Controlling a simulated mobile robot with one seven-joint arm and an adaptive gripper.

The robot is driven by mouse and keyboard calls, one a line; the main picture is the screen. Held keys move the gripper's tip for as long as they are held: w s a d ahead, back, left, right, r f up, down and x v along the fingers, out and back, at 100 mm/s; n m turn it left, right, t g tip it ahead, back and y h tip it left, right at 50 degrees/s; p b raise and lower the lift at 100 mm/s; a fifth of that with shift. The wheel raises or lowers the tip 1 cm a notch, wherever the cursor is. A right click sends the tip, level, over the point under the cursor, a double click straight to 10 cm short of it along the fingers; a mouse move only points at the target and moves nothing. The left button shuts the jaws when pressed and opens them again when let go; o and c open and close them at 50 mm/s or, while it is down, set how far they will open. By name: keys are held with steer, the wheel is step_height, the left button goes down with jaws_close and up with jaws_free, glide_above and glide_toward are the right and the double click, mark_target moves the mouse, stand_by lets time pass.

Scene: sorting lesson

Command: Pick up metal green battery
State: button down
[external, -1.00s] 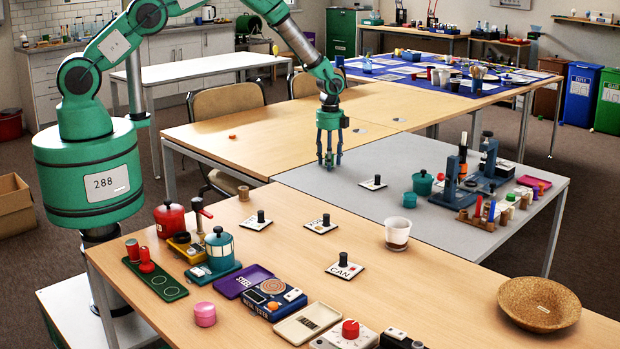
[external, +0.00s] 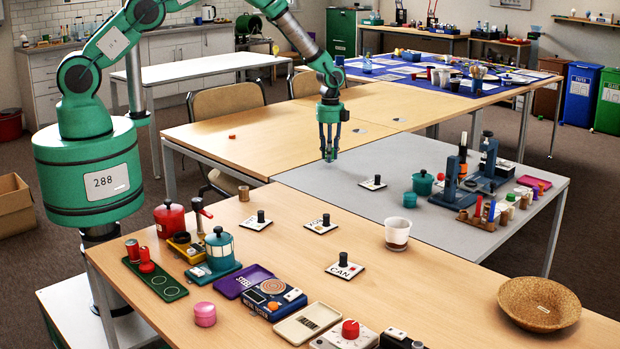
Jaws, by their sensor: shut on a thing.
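My gripper (external: 329,157) is over the far left part of the grey table (external: 385,165), pointing straight down. Its fingers are drawn together on a small thing at their tips. The fingers mostly hide this thing, and it is too small to make out its colour or label; the metal green battery is not clearly seen anywhere else. The fingertips appear slightly above the grey surface.
A card with a black knob (external: 373,183) lies right of my gripper. A teal pot (external: 422,183) and a blue stand (external: 453,185) are farther right. The near wooden table holds a white cup (external: 397,234), a wicker bowl (external: 539,303) and several devices.

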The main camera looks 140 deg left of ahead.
steer(key=s+d+r, duration=0.1)
steer(key=s+d, duration=0.1)
steer(key=d, duration=0.3)
steer(key=s+d+p, duration=0.1)
steer(key=s+d, duration=0.1)
steer(key=d, duration=0.2)
steer(key=s+d+r, duration=0.1)
steer(key=s+d, duration=0.1)
steer(key=d, duration=0.3)
steer(key=shift+s+d+r+p, duration=0.2)
steer(key=shift+d+r+p, duration=0.1)
steer(key=shift+d+p, duration=0.05)
